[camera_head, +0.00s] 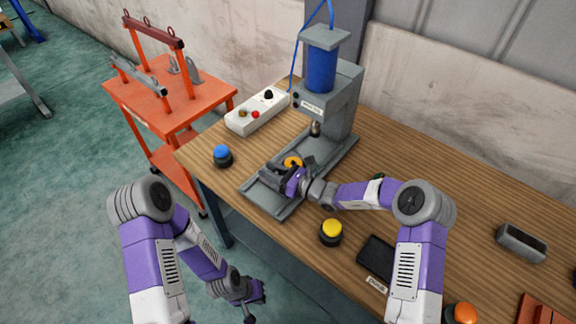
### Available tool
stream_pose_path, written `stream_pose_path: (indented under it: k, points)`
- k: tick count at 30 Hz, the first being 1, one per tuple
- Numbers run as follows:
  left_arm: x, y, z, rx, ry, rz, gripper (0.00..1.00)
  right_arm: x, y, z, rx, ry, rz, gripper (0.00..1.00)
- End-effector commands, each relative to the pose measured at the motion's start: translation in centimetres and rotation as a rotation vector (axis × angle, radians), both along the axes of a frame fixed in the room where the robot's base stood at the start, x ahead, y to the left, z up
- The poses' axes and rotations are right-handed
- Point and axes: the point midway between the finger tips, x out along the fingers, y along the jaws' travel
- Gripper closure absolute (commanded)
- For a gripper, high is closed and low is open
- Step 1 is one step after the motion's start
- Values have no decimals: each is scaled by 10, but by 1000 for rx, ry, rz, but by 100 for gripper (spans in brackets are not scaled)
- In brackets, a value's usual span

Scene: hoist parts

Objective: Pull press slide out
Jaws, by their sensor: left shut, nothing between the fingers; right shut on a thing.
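The grey press (342,100) with a blue cylinder stands on the wooden table. Its grey slide (284,203) reaches from under the press head toward the table's front edge. A round part with an orange-yellow ring (292,162) sits on the slide, partly behind my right gripper. My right gripper (281,172) is shut on the slide; the fingers hide the exact contact. My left gripper (251,308) is shut and empty, low in front of the table and away from the slide.
A white control box (257,111) and a blue button (222,156) are left of the press. A yellow button (331,232), a black tray (377,257) and a grey bin (521,243) are to the right. An orange cart (205,97) stands left of the table.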

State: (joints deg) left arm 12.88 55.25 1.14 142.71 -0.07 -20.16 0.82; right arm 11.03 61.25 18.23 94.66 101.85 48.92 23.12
Motion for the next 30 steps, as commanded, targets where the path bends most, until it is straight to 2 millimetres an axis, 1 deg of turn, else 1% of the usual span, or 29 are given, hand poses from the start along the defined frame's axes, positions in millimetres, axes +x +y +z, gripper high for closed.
stream_pose_path:
  k: [5,6,8,9,11,18,21,23,30]
  points:
    - [0,0,0,0,0,0,100,0,-1,-1,-3,1,0,100]
    - [0,0,0,0,0,0,100,0,-1,-1,-3,1,0,65]
    - [0,0,0,0,0,0,100,0,-1,-1,-3,1,-1,56]
    - [0,0,0,0,0,0,100,0,-2,-1,-3,0,-3,50]
    - [0,0,0,0,0,0,100,0,-3,0,-3,0,-4,42]
    - [0,0,0,0,0,0,100,1,-3,0,-2,0,-4,42]
    - [0,0,1,0,0,0,100,-1,-7,0,-2,0,-5,42]
    - [0,0,2,0,0,0,100,-4,-13,1,-3,-1,-6,42]
    - [0,0,7,0,0,0,100,-22,-49,1,-3,2,-6,42]
